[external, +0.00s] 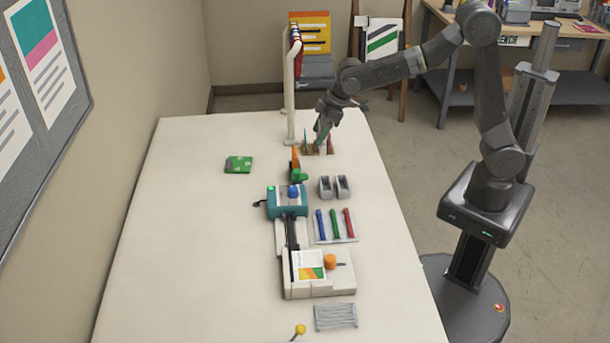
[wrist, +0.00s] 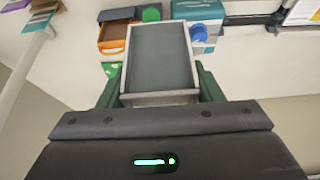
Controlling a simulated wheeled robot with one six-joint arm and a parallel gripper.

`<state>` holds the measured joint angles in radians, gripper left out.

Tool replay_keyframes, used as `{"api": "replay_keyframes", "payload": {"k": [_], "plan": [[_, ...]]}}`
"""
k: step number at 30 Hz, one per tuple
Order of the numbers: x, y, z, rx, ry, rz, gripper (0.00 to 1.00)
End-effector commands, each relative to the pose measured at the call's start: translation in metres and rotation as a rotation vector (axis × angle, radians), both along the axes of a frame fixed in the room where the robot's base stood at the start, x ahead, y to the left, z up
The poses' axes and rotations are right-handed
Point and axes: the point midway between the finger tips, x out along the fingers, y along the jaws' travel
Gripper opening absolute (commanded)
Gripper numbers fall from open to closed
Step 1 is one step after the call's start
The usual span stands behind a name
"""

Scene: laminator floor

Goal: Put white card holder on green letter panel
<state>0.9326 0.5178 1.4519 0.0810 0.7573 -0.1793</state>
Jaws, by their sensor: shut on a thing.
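My gripper (external: 323,132) is at the far end of the table, above its surface. It is shut on a white, tray-like card holder (wrist: 160,55) with a pale rim and a grey inside. In the wrist view the holder sits between the two green fingers of my gripper (wrist: 158,88). In the external view my gripper mostly hides it. A flat green panel with small pale marks (external: 238,164) lies on the table to the left of my gripper. Part of it shows beside the holder in the wrist view (wrist: 109,69).
A brown rack with coloured pieces (external: 309,149) and a white post (external: 292,95) stand near my gripper. The table's left side is clear.

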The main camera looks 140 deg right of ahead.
Motion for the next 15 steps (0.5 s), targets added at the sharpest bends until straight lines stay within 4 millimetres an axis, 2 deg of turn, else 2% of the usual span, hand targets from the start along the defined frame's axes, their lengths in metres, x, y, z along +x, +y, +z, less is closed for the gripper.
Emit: {"api": "replay_keyframes", "payload": {"k": [8,15], "plan": [[0.027,-0.058,0.007,0.0,-0.001,-0.047,0.37],[0.052,-0.123,0.011,0.002,0.001,-0.112,0.37]]}}
